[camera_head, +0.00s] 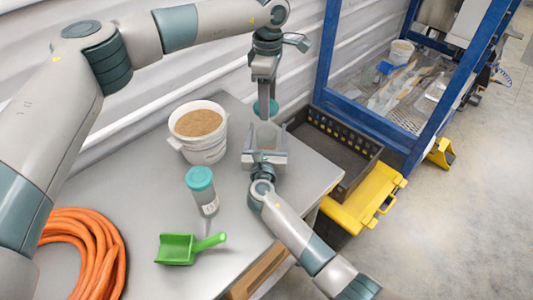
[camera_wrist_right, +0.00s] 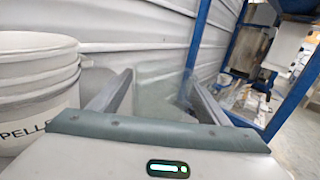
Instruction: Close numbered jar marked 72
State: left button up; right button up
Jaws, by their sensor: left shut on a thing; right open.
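A clear open jar (camera_head: 265,136) stands at the table's far right; its number cannot be read. It also shows in the right wrist view (camera_wrist_right: 158,85) between the fingers of my right gripper (camera_head: 264,157), which is open around it. My left gripper (camera_head: 266,96) points down from above, shut on a teal lid (camera_head: 264,109). The lid is above and slightly behind the jar's mouth; the exact gap cannot be told. A second jar (camera_head: 209,207) with a teal lid (camera_head: 199,178) and a small label stands at the table's middle; its number is unreadable.
A white bucket of brown pellets (camera_head: 206,150) stands left of the open jar. A green scoop (camera_head: 180,249) and an orange hose coil (camera_head: 88,257) lie nearer. A black crate (camera_head: 340,145), yellow step (camera_head: 368,200) and blue frame (camera_head: 370,122) are right of the table.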

jog(key=c, duration=1.6)
pick_arm(q)
jog(key=shift+f, duration=2.45)
jog(key=shift+d+f, duration=0.1)
jog(key=shift+f, duration=0.8)
jog(key=shift+f, duration=0.6)
